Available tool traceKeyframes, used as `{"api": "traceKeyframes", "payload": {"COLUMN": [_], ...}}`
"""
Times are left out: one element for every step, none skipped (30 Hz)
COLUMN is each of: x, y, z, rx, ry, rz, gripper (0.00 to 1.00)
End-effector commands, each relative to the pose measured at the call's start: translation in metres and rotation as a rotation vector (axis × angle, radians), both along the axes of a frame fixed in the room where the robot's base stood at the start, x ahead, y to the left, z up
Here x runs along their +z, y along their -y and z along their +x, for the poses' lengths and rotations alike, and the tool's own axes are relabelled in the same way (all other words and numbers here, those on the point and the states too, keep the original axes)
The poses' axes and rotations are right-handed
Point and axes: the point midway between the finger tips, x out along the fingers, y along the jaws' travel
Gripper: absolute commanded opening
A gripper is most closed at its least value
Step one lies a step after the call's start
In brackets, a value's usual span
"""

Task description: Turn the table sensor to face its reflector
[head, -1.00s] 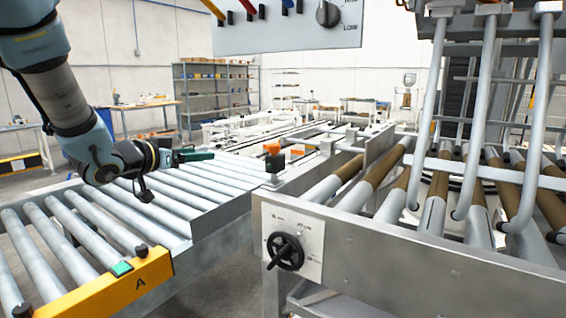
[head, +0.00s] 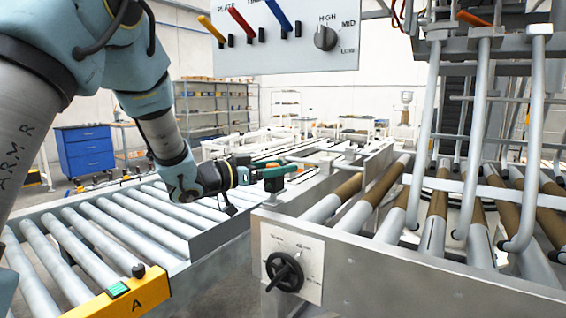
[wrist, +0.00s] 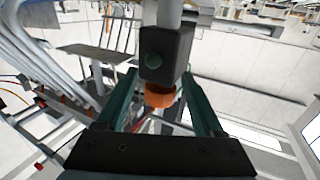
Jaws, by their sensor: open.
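The table sensor is a small black block with an orange cap, on the frame at the end of the roller conveyor. In the head view its dark body (head: 274,185) shows below my gripper (head: 279,170), whose green fingers hide its top. In the wrist view the sensor (wrist: 165,45) shows a round green spot on one face. Its orange cap (wrist: 160,96) lies between the two green fingers of my gripper (wrist: 160,80). The fingers are open, with a visible gap on each side of the cap. I cannot make out the reflector for certain.
A grey frame with a black hand wheel (head: 285,272) stands right of the sensor, with bent metal bars (head: 477,130) above its rollers. The roller conveyor (head: 110,235) lies left, with a yellow end plate (head: 125,298). A lever panel (head: 290,55) hangs above.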

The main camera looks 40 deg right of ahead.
Motion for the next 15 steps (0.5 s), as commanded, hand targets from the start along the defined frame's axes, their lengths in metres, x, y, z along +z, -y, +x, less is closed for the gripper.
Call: {"api": "traceKeyframes", "payload": {"x": [0.0011, 0.0010, 0.0008, 0.0006, 0.0004, 0.0002, 0.0000, -0.0001, -0.0001, -0.0002, -0.0002, -0.0002, -0.0002, -0.0002, -0.0001], "y": [0.0051, 0.0070, 0.0091, 0.0103, 0.0112, 0.0121, 0.0124, 0.0125, 0.0126, 0.0125, 0.0124, 0.0124, 0.0123, 0.0123, 0.0123], "z": [-0.0011, -0.0013, -0.0014, -0.0015, -0.0015, -0.0017, -0.0017, -0.0016, -0.0016, -0.0016, -0.0016, -0.0016, -0.0016, -0.0016, -0.0016], "rx": [-0.001, 0.000, 0.000, 0.001, 0.001, 0.001, 0.001, 0.001, 0.001, 0.001, 0.001, 0.001, 0.001, 0.001, 0.001], "ry": [0.000, 0.000, 0.000, 0.000, 0.000, 0.000, 0.000, 0.000, 0.000, 0.000, 0.000, 0.000, 0.000, 0.000, 0.000], "rz": [0.000, -0.001, -0.001, -0.001, -0.001, 0.000, 0.000, 0.000, 0.000, 0.000, 0.000, 0.000, 0.000, 0.000, 0.000], "gripper": [0.69, 0.69, 0.69, 0.69, 0.69, 0.69, 0.69, 0.69, 0.69, 0.69, 0.69, 0.69, 0.69, 0.66, 0.61]}}
